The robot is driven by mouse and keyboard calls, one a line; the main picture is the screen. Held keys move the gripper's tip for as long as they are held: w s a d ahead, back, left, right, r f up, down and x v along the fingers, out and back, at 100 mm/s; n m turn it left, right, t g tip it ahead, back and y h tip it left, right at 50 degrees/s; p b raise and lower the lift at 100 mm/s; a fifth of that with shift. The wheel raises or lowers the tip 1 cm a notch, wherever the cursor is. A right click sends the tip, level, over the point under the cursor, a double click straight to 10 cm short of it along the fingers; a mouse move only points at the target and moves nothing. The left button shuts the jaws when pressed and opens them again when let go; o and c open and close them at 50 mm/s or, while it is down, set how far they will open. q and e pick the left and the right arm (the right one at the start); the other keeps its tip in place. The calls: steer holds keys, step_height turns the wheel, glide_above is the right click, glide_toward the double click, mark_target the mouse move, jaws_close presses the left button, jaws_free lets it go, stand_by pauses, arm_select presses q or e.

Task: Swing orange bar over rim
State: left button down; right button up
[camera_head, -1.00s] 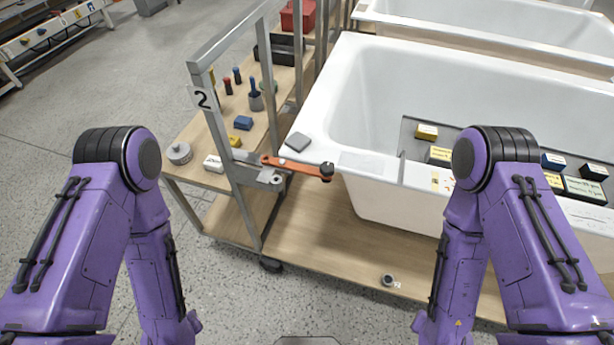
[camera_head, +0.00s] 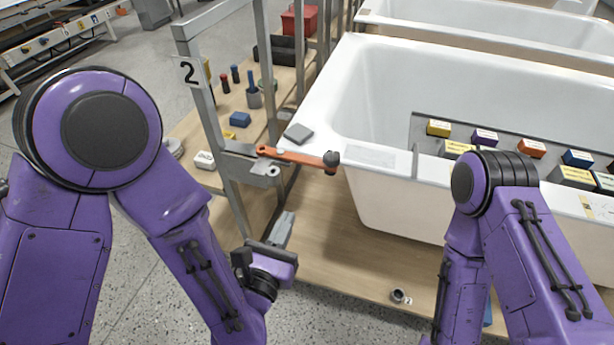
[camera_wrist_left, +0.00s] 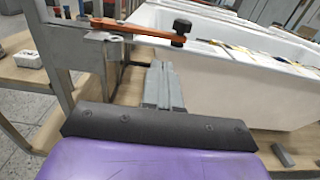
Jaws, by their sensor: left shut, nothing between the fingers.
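The orange bar (camera_head: 298,157) is roughly level, joined at its left end to a grey bracket (camera_head: 250,162) on the metal post marked 2. A black knob (camera_head: 331,158) is at its free end, by the front left corner of the white bathtub's rim (camera_head: 335,125). The bar also shows in the left wrist view (camera_wrist_left: 140,30), its knob in front of the tub. My left gripper (camera_head: 283,228) is below and in front of the bar, apart from it. Its grey fingers (camera_wrist_left: 163,72) are shut and empty, pointing forward. My right gripper is out of view below.
A grey block (camera_head: 299,133) lies on the tub's rim corner. A dark tray (camera_head: 418,130) of coloured boxes is in the tub. A small ring (camera_head: 398,296) lies on the wooden platform (camera_head: 330,255).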

arm_select(q)
steer(key=b, duration=1)
glide_toward(311, 165)
steer(key=x, duration=0.2)
steer(key=p+x, duration=0.1)
steer(key=x, duration=0.2)
steer(key=shift+w+d+r, duration=0.1)
steer(key=shift+w+r, duration=0.1)
steer(key=shift+w, duration=0.1)
steer(key=shift+w+d, duration=0.2)
steer(key=shift+w, duration=0.45)
steer(key=shift+f, duration=0.1)
